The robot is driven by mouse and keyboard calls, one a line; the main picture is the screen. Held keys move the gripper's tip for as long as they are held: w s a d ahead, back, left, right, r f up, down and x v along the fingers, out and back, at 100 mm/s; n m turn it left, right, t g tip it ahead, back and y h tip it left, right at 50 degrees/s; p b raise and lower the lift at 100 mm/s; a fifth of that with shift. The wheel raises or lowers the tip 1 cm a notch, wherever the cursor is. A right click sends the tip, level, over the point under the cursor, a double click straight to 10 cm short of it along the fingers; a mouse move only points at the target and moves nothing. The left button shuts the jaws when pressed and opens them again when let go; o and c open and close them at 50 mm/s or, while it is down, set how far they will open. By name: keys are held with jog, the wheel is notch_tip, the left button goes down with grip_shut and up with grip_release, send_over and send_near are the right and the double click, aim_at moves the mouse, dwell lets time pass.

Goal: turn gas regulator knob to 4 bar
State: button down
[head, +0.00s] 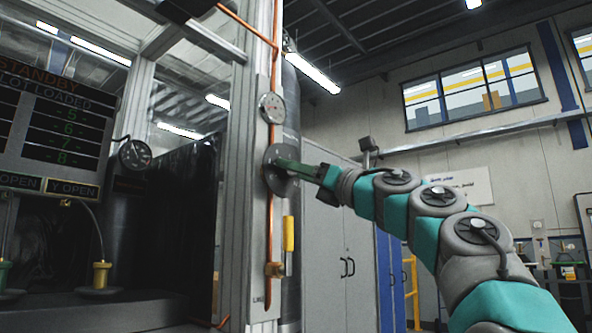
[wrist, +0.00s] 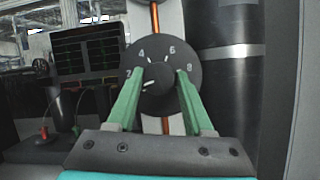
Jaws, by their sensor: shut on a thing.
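The regulator's dark round dial (wrist: 158,108) faces me in the wrist view, with white numerals 2, 4, 6 and 8 around its upper part. The knob (wrist: 158,77) is at its centre, with a short white mark on its left side pointing left and slightly down, near or below the 2. My gripper (wrist: 157,80) has its green fingers on both sides of the knob, shut on it. In the head view my gripper (head: 284,165) reaches the dial (head: 270,182) from the right and hides the knob. A small round pressure gauge (head: 272,107) sits above; its reading is too small to tell.
A copper pipe (head: 268,235) runs down the metal post, with a yellow-handled valve (head: 288,233) below the dial. A dark cylinder (wrist: 226,85) stands close on the right in the wrist view. A display panel (head: 55,115) is at the left. Grey cabinets (head: 325,250) stand behind.

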jog(key=shift+s+a+r+m+t+h+p, duration=0.1)
jog(key=shift+m+t+h+p, duration=0.35)
jog(key=shift+m+h, duration=1.95)
jog(key=shift+s+a+m+t+h+p, duration=0.1)
jog(key=shift+m+t+h+p, duration=0.35)
jog(key=shift+m, duration=3.8)
jog(key=shift+r+m+t+h+p, duration=0.1)
jog(key=shift+m+t+h+p, duration=0.3)
jog(key=shift+m+h, duration=1.95)
jog(key=shift+f+m+y, duration=0.1)
jog(key=shift+m+y, duration=0.8)
jog(key=shift+m, duration=0.6)
jog(key=shift+c, duration=1.4)
grip_release()
jog(key=shift+s, duration=0.1)
